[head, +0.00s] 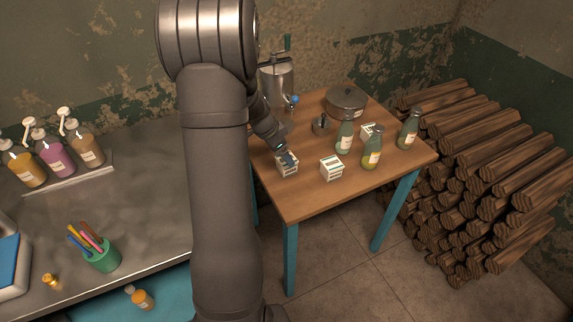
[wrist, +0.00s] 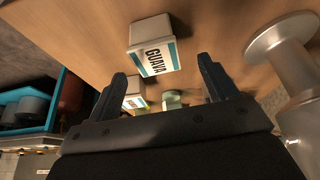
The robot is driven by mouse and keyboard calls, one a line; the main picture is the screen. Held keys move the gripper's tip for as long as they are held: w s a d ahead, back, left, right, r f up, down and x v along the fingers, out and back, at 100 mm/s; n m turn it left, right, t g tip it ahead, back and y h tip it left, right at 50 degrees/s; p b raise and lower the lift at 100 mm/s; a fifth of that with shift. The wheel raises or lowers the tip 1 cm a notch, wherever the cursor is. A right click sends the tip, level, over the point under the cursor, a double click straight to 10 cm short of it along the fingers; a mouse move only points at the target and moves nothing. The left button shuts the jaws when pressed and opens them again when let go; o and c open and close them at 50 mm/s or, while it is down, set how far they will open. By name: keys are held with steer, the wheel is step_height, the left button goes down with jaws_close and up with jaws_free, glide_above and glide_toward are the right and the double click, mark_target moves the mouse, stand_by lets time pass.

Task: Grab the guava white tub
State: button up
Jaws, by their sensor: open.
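The guava white tub (wrist: 152,46), with "GUAVA" on its teal-and-white label, is on the wooden table just beyond my fingertips in the wrist view. My gripper (wrist: 162,68) is open and empty, its fingers spread wider than the tub. In the head view my gripper (head: 287,157) is right at the leftmost white tub (head: 288,169) and covers part of it; its label is too small to read there. Another white tub (wrist: 135,101) shows by the left finger in the wrist view.
More white tubs (head: 331,169) and several bottles (head: 371,156) stand to the right on the table (head: 310,205). The table's near left corner is clear.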

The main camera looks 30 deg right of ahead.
steer(key=shift+x, duration=3.3)
steer(key=shift+s, duration=0.15)
steer(key=c, duration=1.1)
